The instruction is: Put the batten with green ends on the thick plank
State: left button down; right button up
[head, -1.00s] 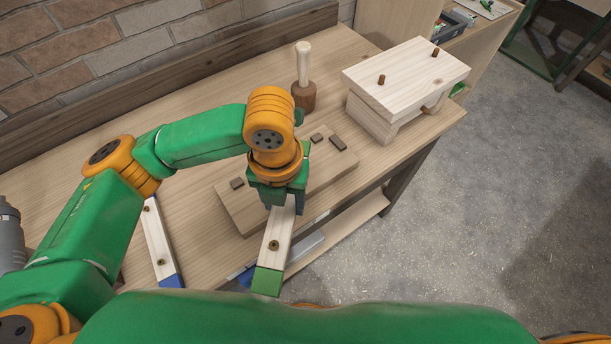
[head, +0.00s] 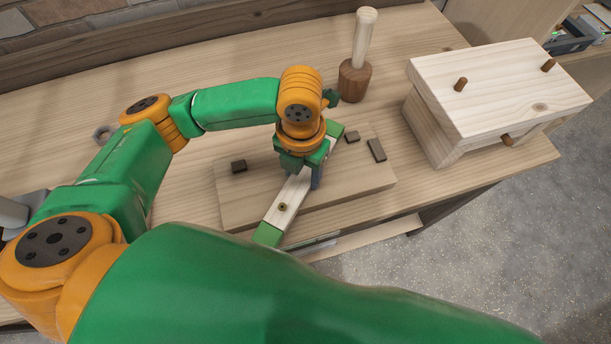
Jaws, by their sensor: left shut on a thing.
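The batten with green ends (head: 283,207) is a pale wooden strip with a knot. One green end points toward the near edge of the bench and the other shows beyond my gripper at the back. My left gripper (head: 301,178) is shut on its middle, pointing down. The batten lies slantwise over the thick plank (head: 350,196), its near green end reaching past the plank's front edge. I cannot tell whether it touches the plank. Dark small blocks (head: 376,150) sit on the plank. My right gripper is not in view.
A wooden mallet (head: 355,75) stands head down behind the plank. A pale wooden box-like piece with pegs (head: 490,90) stands at the right of the bench (head: 130,75). The floor (head: 500,240) lies beyond the front edge. My own green arm covers the foreground.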

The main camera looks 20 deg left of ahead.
aim_at(300, 177)
pick_arm(q)
jog(key=c, duration=0.6)
grip_release()
jog(key=shift+a, duration=0.1)
jog(key=o, duration=0.4)
jog(key=shift+s+a, duration=0.1)
jog(key=shift+a, duration=0.15)
jog(key=shift+d, duration=0.1)
jog(key=shift+d+r, duration=0.1)
jog(key=shift+r, duration=0.1)
notch_tip(300, 177, up, 12)
jog(key=shift+f+p, duration=0.1)
jog(key=shift+p, duration=0.2)
